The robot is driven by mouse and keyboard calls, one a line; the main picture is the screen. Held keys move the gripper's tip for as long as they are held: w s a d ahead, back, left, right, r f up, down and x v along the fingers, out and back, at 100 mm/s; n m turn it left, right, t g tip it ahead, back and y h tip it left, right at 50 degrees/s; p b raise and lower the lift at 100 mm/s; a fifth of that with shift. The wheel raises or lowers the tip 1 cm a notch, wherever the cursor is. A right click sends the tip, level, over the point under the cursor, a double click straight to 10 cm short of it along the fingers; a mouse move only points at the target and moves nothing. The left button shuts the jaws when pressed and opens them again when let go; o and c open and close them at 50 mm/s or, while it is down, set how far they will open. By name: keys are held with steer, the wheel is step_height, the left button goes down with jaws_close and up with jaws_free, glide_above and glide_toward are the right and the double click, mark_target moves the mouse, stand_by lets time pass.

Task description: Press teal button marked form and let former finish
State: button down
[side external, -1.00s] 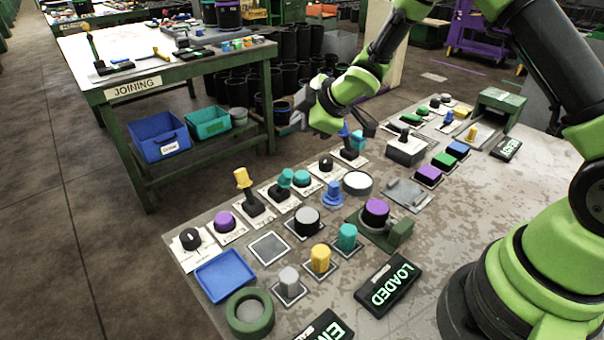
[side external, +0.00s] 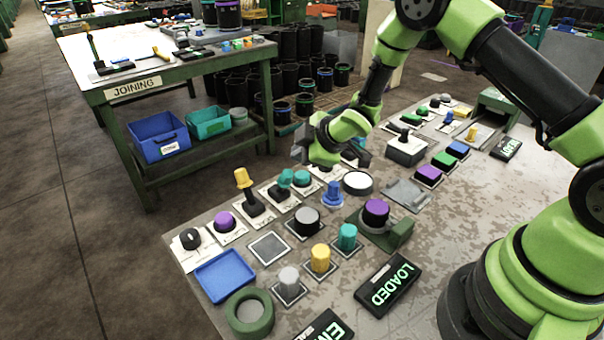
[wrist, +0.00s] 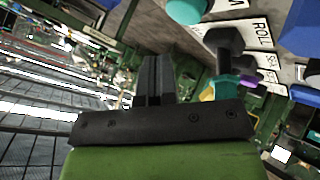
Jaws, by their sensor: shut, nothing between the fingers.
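The teal button (side external: 302,178) sits on a white plate on the bench, right of a teal-knobbed lever (side external: 285,178). In the wrist view a teal round top (wrist: 187,9) shows at the upper edge beside a label ending in M, most of it cut off. My gripper (wrist: 154,62) is shut and empty, its fingers together. In the side view my gripper (side external: 302,150) hangs above and just behind the button row, apart from the teal button. A purple sleeve (side external: 376,211) stands on a green-based fixture behind a display reading LOADED (side external: 388,284).
A yellow lever (side external: 243,178), purple button (side external: 225,220) and black knob (side external: 190,238) stand left in the row. A blue tray (side external: 225,275) lies at front left.

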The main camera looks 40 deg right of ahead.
mark_target(302, 176)
steer(key=shift+f, duration=0.95)
stand_by(1.4)
steer(key=shift+f, duration=0.4)
